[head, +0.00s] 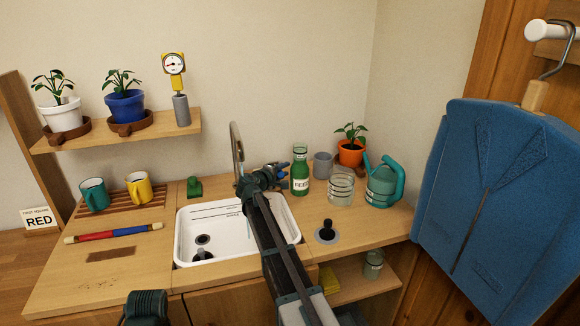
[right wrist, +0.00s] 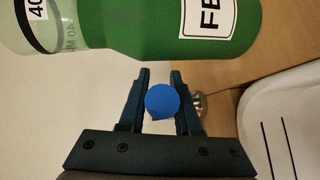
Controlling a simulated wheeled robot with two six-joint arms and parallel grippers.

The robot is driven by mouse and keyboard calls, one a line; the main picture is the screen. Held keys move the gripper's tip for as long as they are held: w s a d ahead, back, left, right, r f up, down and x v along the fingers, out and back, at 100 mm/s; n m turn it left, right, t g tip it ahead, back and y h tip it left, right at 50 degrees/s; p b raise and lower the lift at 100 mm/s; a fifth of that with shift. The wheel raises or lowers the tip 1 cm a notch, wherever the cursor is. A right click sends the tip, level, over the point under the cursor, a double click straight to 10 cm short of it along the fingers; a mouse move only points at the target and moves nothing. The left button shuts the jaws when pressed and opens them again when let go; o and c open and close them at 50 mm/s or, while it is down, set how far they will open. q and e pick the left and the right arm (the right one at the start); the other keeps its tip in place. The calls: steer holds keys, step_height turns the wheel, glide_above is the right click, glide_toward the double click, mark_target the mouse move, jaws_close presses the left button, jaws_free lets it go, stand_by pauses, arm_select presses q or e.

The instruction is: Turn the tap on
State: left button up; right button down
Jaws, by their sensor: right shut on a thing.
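My right gripper (head: 280,172) reaches over the sink to the right of the spout. In the right wrist view its fingers (right wrist: 161,95) are closed around a round blue knob (right wrist: 162,101), which I take for the tap's handle. A metal part shows just behind the knob. The tap's base is hidden by my arm.
A green bottle (head: 300,171) with a label stands close beside my right gripper. A glass jar (head: 341,189), grey cup (head: 323,165), orange plant pot (head: 351,153) and teal watering can (head: 382,186) stand to its right. A green object (head: 194,187) sits left of the spout.

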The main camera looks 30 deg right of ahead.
steer(key=shift+w+r+n+p, duration=0.1)
steer(key=shift+r+n+p, duration=0.2)
steer(key=shift+p, duration=0.35)
steer(key=c, duration=0.6)
jaws_free()
steer(key=p+v, duration=0.4)
steer(key=v, duration=1)
steer(key=shift+r, duration=0.3)
steer(key=shift+w+g+y, duration=0.15)
steer(key=shift+g+y, duration=0.15)
